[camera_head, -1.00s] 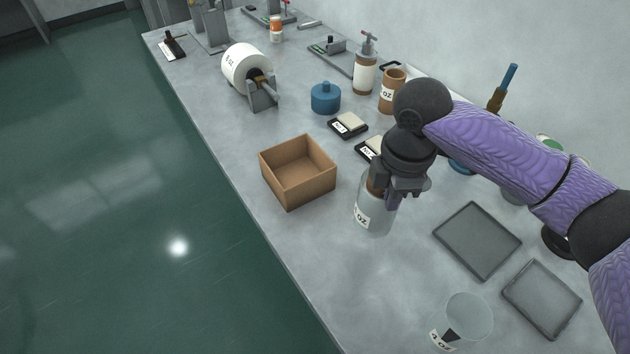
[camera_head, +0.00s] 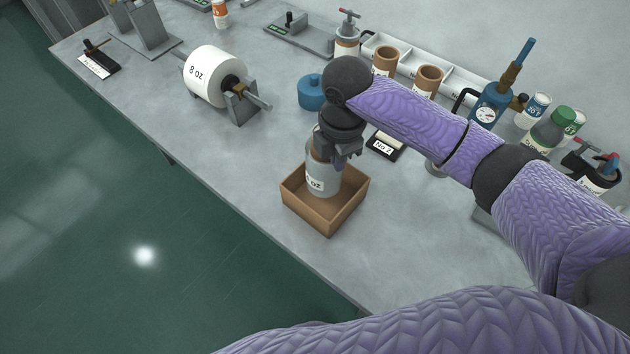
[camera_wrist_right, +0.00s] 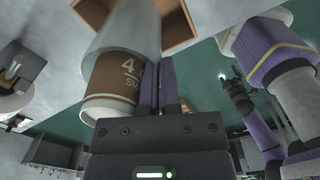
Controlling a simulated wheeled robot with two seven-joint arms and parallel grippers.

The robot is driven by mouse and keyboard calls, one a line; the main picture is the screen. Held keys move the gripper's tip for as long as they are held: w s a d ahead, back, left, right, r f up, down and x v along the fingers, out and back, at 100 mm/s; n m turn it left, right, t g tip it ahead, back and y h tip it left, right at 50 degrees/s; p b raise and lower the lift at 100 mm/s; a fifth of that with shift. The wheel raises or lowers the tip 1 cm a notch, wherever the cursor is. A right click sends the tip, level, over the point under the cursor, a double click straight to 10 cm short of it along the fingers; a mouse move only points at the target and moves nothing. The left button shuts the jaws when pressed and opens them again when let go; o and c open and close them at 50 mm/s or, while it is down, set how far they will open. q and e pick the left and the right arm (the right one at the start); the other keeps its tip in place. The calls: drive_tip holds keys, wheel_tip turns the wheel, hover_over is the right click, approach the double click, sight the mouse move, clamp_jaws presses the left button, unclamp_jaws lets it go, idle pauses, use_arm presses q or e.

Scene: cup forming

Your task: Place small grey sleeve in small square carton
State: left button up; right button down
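The small grey sleeve (camera_head: 324,176) is a translucent cylinder with a white oz label, upright within the carton's opening in the head view. I cannot tell whether its lower end touches the carton floor. A brown cup marked 4 (camera_wrist_right: 110,88) shows inside the sleeve in the wrist view. The small square carton (camera_head: 346,215) is open, brown and on the bench; its edge shows in the wrist view (camera_wrist_right: 178,22). My right gripper (camera_head: 337,157) is shut on the sleeve near its top; its fingers (camera_wrist_right: 160,85) lie close together. A dark arm end (camera_wrist_right: 238,98), apparently my left gripper, is too small to read.
Brown cups (camera_head: 384,60), a blue gauge tool (camera_head: 490,105) and bottles (camera_head: 549,130) line the back.

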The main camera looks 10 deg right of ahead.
sight(337, 182)
wheel_tip(337, 182, down, 7)
drive_tip(key=shift+s+d+f+b, duration=0.1)
drive_tip(key=shift+d+f+b, duration=0.1)
drive_tip(key=shift+b, duration=0.65)
drive_tip(key=shift+r, duration=0.15)
drive_tip(key=c, duration=1.2)
unclamp_jaws()
drive_tip(key=o, duration=0.4)
drive_tip(key=shift+c, duration=0.2)
